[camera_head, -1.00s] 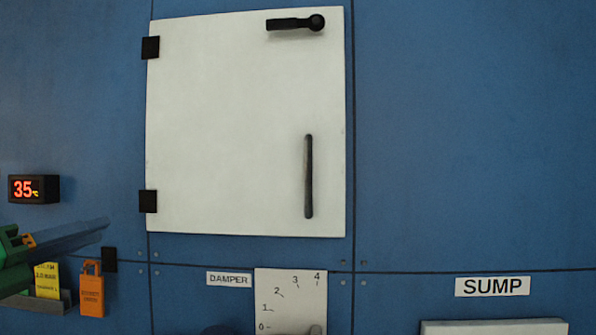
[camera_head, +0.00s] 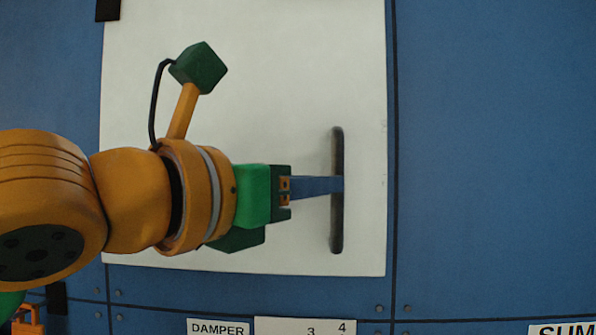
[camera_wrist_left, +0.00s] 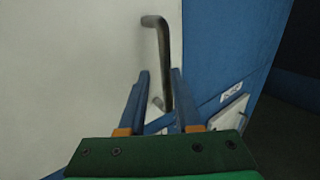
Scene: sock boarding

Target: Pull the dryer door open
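The white dryer door (camera_head: 300,60) fills the middle of the head view and looks shut against the blue wall. Its dark vertical bar handle (camera_head: 337,145) is near the right edge. My left gripper (camera_head: 340,185) comes in from the left, its blue fingers reaching the middle of the handle. In the left wrist view, the handle (camera_wrist_left: 162,40) runs down between the two fingers (camera_wrist_left: 159,75), which stand apart. The bar is closer to the right finger; I cannot tell if it touches.
A black hinge (camera_head: 108,10) is at the door's upper left; another (camera_head: 56,298) black block is at lower left. Below the door are the damper label (camera_head: 218,328) and scale plate (camera_head: 290,326). The blue wall (camera_head: 490,150) right of the door is clear.

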